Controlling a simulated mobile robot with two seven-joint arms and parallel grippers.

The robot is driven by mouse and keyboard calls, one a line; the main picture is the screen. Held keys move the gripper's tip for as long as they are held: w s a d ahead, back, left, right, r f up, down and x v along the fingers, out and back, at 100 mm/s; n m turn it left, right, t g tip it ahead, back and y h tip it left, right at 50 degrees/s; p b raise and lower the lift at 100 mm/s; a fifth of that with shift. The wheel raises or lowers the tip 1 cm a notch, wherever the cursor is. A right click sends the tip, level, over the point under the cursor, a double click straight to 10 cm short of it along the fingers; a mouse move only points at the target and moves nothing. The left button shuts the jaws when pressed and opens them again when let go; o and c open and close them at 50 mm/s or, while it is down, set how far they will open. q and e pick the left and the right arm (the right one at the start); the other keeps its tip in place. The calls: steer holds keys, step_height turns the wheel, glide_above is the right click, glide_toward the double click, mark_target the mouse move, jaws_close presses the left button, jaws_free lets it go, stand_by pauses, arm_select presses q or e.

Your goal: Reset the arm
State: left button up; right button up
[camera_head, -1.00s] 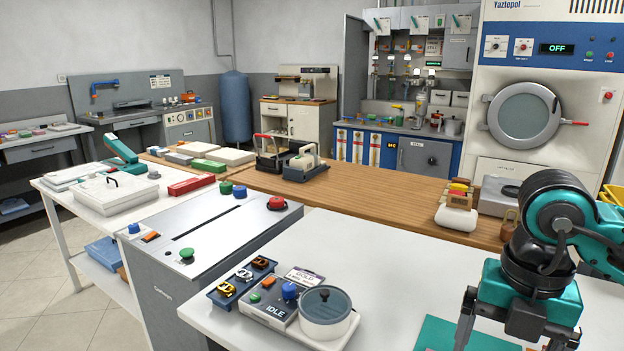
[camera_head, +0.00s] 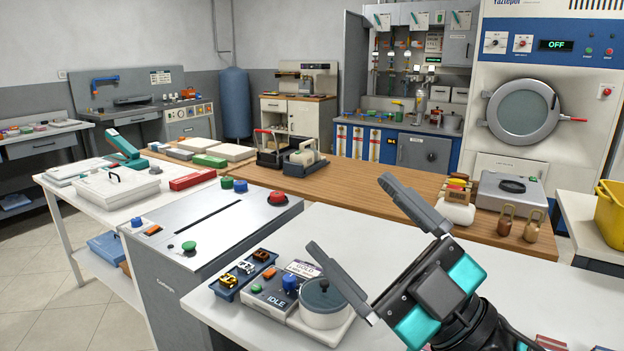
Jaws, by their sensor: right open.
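My right gripper (camera_head: 364,229) is in the lower right of the head view, its two grey fingers spread wide with nothing between them. It is raised over the white front table (camera_head: 350,222) and points up and to the left. Its lower finger shows just above and beside the device with the round lidded pot (camera_head: 322,305); I cannot tell how far above. My left gripper is not in view.
The device marked IDLE (camera_head: 268,300) and a blue tray (camera_head: 243,275) with small clips stand at the table's front left. A yellow bin (camera_head: 610,215) is at right.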

steer(key=w+d+f+m+t+h, duration=0.4)
steer(key=d+f+m+t+h, duration=0.25)
steer(key=m+h, duration=0.5)
steer(key=s+d+f+m+g+h, duration=0.1)
steer(key=d+f+m+g+h, duration=0.25)
steer(key=f, duration=0.35)
steer(key=d+f+m+g+h, duration=0.2)
steer(key=d+f+h, duration=0.25)
steer(key=f, duration=0.25)
steer(key=s+f+g, duration=1.2)
steer(key=s+f, duration=0.3)
steer(key=s, duration=0.3)
steer(key=w+a+f+t+b, duration=0.1)
steer(key=w+f+t, duration=0.2)
steer(key=f, duration=0.3)
steer(key=w+a+f+t+y+b, duration=0.1)
steer(key=w+f+t+b, duration=0.1)
steer(key=w+f+t, duration=0.2)
step_height(320, 180, down, 3)
steer(key=shift+r, duration=0.1)
